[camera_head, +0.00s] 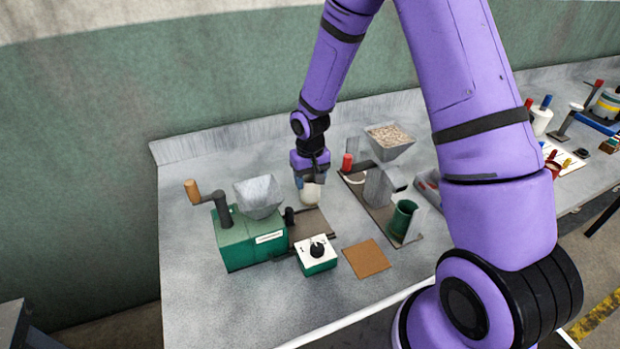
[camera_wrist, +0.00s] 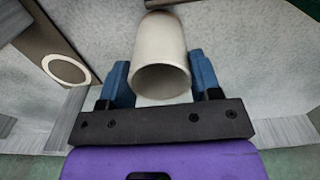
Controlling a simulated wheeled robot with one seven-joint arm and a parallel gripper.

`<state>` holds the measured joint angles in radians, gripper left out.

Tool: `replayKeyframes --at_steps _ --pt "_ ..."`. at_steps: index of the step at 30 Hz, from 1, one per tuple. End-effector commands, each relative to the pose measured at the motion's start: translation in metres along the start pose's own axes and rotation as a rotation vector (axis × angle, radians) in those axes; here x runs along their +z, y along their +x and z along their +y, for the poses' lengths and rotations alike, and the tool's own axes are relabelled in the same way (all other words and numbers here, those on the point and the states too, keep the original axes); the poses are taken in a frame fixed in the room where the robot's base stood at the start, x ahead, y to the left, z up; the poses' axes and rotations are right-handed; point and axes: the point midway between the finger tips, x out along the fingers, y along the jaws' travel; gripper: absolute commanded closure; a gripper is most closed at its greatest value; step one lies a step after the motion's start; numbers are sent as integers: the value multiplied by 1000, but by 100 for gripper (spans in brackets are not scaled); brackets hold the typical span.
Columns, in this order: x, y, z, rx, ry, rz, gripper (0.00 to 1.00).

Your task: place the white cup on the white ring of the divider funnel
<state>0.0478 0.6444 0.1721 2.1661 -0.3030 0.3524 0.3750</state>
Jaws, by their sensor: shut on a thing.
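My gripper (camera_head: 311,180) is shut on the white cup (camera_head: 310,195). In the wrist view the cup (camera_wrist: 161,45) sits between the two blue fingers (camera_wrist: 161,85), its open mouth toward the camera. The cup looks upright, just left of the divider funnel's base; I cannot tell its height above the table. The divider funnel has a grey hopper (camera_head: 390,148) full of grain. In the wrist view the ring (camera_wrist: 66,69) is whole and empty, to the left of the cup.
A green mill (camera_head: 245,243) with a grey hopper and wooden crank stands left of the cup. A white and green control box (camera_head: 316,256) and a brown square mat (camera_head: 366,258) lie in front. A green cup (camera_head: 402,218) stands at the divider. The table's back left is clear.

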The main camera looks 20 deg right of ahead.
Motion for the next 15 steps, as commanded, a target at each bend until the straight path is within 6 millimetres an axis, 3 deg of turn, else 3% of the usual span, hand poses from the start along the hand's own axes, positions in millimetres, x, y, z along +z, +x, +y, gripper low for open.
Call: replayKeyframes --at_steps 4,5,8,15 --pt "0 3 0 0 0 -1 77" --pt "0 3 0 0 0 0 40" --pt "0 3 0 0 0 0 17" --pt "0 2 0 0 0 0 17"
